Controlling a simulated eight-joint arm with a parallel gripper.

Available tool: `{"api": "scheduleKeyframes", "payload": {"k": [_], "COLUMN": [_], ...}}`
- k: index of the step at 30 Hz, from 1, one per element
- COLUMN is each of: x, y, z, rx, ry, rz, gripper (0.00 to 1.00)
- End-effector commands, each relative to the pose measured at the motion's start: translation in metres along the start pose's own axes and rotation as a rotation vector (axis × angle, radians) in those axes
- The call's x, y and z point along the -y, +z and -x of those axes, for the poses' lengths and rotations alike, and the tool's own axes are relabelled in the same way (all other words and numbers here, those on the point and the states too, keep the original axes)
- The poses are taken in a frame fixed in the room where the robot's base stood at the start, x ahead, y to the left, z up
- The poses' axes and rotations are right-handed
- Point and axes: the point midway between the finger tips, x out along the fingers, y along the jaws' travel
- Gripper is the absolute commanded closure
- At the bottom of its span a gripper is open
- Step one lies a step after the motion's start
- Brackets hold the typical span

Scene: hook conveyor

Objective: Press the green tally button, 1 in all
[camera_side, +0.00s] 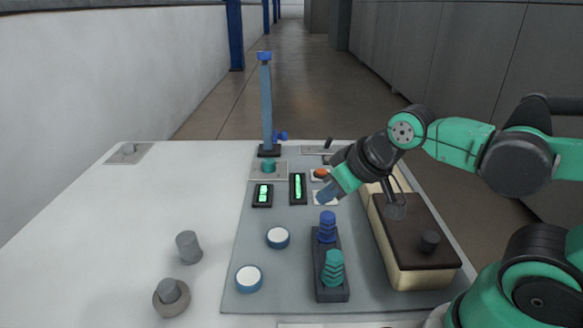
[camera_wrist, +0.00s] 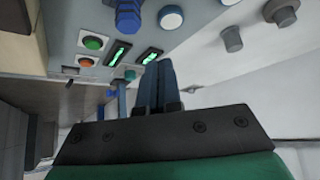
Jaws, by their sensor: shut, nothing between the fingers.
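The green tally button (camera_wrist: 93,43) sits on a white square plate in the wrist view, beside the lit displays. In the wrist view the closed fingers (camera_wrist: 157,72) show to the right of the button. I cannot tell whether the fingertips touch it. Two black displays with green lit marks, one wide (camera_side: 262,194) and one narrow (camera_side: 298,188), stand left of the plate.
An orange button (camera_side: 320,173) is just behind the plate. A blue post (camera_side: 267,105) rises at the back. A rack with blue and teal stacks (camera_side: 329,270) stands in front, and a dark-topped block (camera_side: 413,235) to the right. Two white discs (camera_side: 278,237) (camera_side: 249,278) lie front left.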

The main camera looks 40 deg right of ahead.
Motion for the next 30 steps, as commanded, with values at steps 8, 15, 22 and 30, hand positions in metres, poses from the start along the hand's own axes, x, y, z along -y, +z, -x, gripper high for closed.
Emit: {"api": "scheduleKeyframes", "payload": {"k": [8,15,22,30], "x": [-0.02,-0.071,-0.122,-0.145], "y": [-0.025,-0.063,-0.079,-0.081], "z": [-0.01,-0.038,-0.063,-0.075], "rx": [-0.029,-0.104,-0.177,-0.214], "ry": [0.009,0.023,0.03,0.031], "rz": [-0.182,-0.53,-0.791,-0.906], "gripper": [1.0,1.0,1.0,1.0]}}
